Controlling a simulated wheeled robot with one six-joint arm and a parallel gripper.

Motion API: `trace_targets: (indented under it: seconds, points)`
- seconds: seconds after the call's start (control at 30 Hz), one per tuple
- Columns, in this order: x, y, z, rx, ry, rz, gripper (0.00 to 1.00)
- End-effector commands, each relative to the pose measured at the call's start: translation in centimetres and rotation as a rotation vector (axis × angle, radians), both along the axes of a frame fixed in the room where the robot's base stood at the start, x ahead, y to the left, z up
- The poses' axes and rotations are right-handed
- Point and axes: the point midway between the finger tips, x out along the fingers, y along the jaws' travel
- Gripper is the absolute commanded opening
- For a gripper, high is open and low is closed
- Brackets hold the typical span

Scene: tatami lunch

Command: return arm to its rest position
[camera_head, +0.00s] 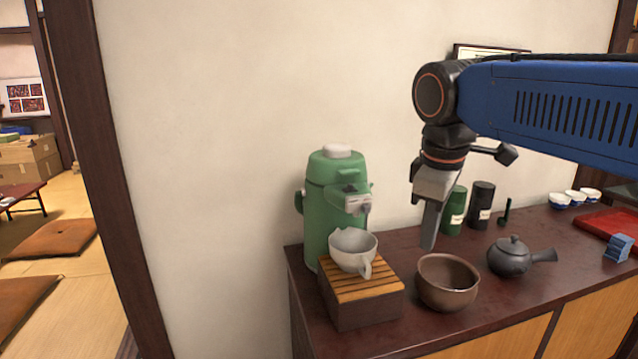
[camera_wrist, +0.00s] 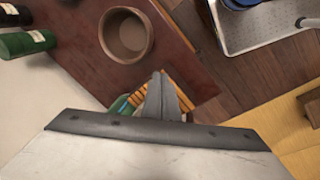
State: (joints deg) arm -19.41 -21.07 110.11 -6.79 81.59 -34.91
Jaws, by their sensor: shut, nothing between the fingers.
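My gripper (camera_head: 430,228) hangs pointing down above the back of the dark counter (camera_head: 400,247), behind and above the brown bowl (camera_head: 447,283) in the head view. In the wrist view my gripper's fingers (camera_wrist: 160,76) are together with nothing between them. They overlap the slatted wooden stand and hide part of it. My blue arm reaches in from the right, raised over the counter.
A green air pot (camera_head: 325,218) stands at the counter's left end, behind a white spouted cup (camera_head: 353,250) on a slatted wooden stand (camera_head: 362,312). A dark teapot (camera_head: 510,257), two canisters (camera_head: 482,204), several small cups (camera_head: 575,197) and a red tray (camera_head: 606,229) stand to the right.

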Motion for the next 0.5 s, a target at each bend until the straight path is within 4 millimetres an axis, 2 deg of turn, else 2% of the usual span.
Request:
trace_targets:
  seconds: [0.03, 0.2, 0.5]
  points:
    - [-1.3, -1.3, -1.4, 0.024, -0.017, -0.070, 0.00]
    - [-4.8, -4.5, -6.2, 0.110, -0.079, -0.310, 0.00]
    - [-10.8, -8.2, -15.2, 0.262, -0.183, -0.716, 0.00]
